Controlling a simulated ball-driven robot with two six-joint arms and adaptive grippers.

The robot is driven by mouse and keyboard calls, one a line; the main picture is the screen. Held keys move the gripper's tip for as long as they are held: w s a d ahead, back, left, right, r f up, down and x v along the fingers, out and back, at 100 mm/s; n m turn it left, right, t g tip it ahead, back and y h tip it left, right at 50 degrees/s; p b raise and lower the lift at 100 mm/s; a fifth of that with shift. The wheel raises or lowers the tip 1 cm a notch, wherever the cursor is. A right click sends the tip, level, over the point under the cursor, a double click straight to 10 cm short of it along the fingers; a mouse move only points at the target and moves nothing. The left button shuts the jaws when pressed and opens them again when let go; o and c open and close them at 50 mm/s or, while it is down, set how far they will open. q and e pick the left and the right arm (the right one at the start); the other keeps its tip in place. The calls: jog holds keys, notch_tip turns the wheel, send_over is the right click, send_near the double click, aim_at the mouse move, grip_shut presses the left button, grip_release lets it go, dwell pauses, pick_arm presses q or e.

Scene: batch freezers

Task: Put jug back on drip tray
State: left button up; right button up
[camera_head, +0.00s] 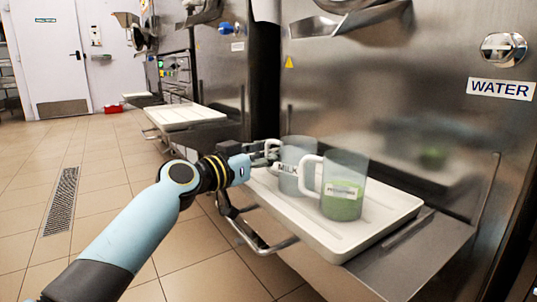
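A clear jug with a MILK label (289,178) is over the back part of the white drip tray (316,232). It looks upright; whether its base touches the tray is hard to tell. A second clear jug (346,169) with green contents and a small label stands in front of it on the tray, its white handle facing left and overlapping the milk jug. My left gripper (266,152) reaches in from the left, with its fingers at the milk jug's handle. The fingers are too small here to show whether they are closed on it. My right gripper is out of view.
A steel freezer front (420,110) with a WATER label (500,89) rises behind the tray. A steel bar (262,246) runs below the tray's left edge. Another white tray (186,115) sits farther back. The tiled floor at left is clear, with a drain grate (62,200).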

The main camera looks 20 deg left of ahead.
pick_arm(q)
jog(key=shift+r, duration=0.1)
jog(key=shift+r, duration=0.15)
jog(key=p+v, duration=0.1)
jog(key=v, duration=1)
jog(key=s+d+f+g+y, duration=0.1)
jog(key=s+d+f+g, duration=0.15)
jog(key=s+f, duration=0.45)
jog(key=s+d+f+g+y, duration=0.1)
jog(key=s+f+g, duration=0.2)
jog(key=s+f, duration=0.4)
jog(key=s+a+f+n+g+y, duration=0.2)
jog(key=s+f, duration=0.1)
jog(key=s, duration=0.6)
jog(key=s+a+f+n+g+y, duration=0.1)
jog(key=s+a+f+g+y, duration=0.2)
jog(key=s, duration=0.6)
jog(key=shift+s+f+n+y, duration=0.15)
jog(key=shift+f+n+y, duration=0.2)
jog(key=shift+f, duration=0.4)
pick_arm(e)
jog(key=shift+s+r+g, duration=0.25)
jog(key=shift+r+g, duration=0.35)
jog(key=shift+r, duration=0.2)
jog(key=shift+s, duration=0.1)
